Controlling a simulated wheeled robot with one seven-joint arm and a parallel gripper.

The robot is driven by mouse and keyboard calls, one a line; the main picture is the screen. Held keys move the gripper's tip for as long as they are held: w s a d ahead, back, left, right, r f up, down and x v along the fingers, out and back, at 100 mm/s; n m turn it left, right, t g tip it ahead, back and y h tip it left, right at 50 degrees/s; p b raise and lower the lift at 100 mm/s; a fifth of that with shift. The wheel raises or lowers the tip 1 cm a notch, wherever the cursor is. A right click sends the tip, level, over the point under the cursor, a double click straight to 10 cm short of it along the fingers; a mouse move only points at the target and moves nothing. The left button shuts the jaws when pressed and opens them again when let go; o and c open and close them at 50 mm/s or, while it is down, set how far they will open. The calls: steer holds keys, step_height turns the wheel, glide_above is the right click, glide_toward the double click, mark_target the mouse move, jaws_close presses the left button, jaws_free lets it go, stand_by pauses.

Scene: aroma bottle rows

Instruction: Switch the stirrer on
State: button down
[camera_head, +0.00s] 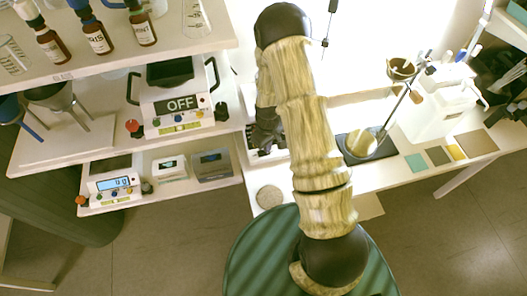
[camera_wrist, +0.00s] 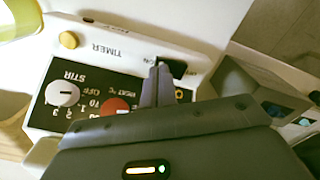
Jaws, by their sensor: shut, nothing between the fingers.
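The stirrer is seen upside down in the wrist view, with a white front panel (camera_wrist: 110,50) marked TIMER and STIR. It has a white stir knob (camera_wrist: 62,93), a red heat knob (camera_wrist: 115,108) and a yellow timer knob (camera_wrist: 69,40). A black rocker switch (camera_wrist: 174,68) sits by the word ON. My gripper (camera_wrist: 157,70) is shut and empty, its tips right at the switch's edge; I cannot tell whether they touch it. In the head view my gripper (camera_head: 262,140) is left of my arm and, with the arm, hides most of the stirrer there.
Left of my gripper, a shelf holds a device showing OFF (camera_head: 181,104). Below it are a scale (camera_head: 113,187) and a grey box (camera_head: 212,166), which also shows in the wrist view (camera_wrist: 255,85). Brown bottles (camera_head: 97,38) stand above. The right bench holds a dark plate (camera_head: 384,147).

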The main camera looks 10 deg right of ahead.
steer(key=shift+f+b, duration=0.3)
steer(key=shift+f, duration=0.1)
stand_by(0.3)
steer(key=shift+r+p, duration=2.55)
steer(key=shift+r, duration=1)
steer(key=s+r+m+t, duration=0.1)
steer(key=s+r, duration=0.3)
steer(key=r, duration=0.4)
steer(key=s+r+m, duration=0.3)
steer(key=s+r, duration=0.2)
steer(key=r, duration=0.3)
steer(key=s+r+m+t, duration=0.1)
steer(key=s+r+m, duration=0.1)
steer(key=s+r, duration=0.3)
step_height(320, 180, up, 4)
steer(key=shift+s+f+t, duration=0.2)
steer(key=shift+f+t, duration=0.05)
steer(key=shift+t, duration=0.05)
steer(key=shift+d, duration=0.1)
